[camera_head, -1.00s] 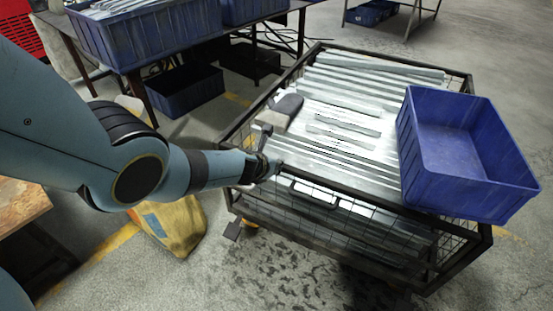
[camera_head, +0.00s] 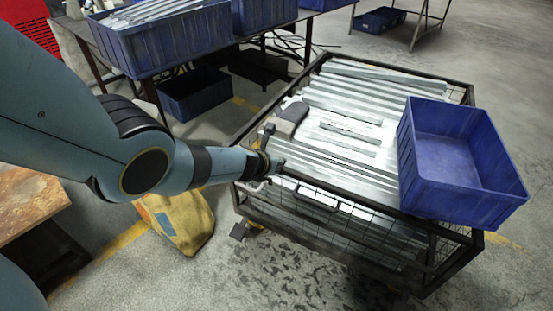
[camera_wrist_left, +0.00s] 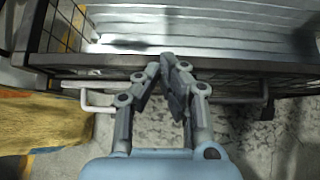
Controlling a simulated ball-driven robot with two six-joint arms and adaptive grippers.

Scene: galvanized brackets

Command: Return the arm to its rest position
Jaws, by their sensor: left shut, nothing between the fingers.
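My left arm comes in from the left in the head view and ends at my left gripper (camera_head: 272,168), by the near left part of the wire cage cart's rim. In the left wrist view the fingers of my left gripper (camera_wrist_left: 168,70) are together, with nothing between them. They point at the dark rim of the cage cart (camera_wrist_left: 200,62), with the floor showing below. Whether they touch the rim I cannot tell. My right gripper is in neither view.
The cage cart (camera_head: 446,272) holds galvanized brackets (camera_head: 350,105) and a grey object (camera_head: 291,117). An empty blue bin (camera_head: 445,160) sits on its right side. A yellow bag (camera_head: 178,220) lies on the floor under my arm. Blue bins (camera_head: 165,45) stand on a table behind.

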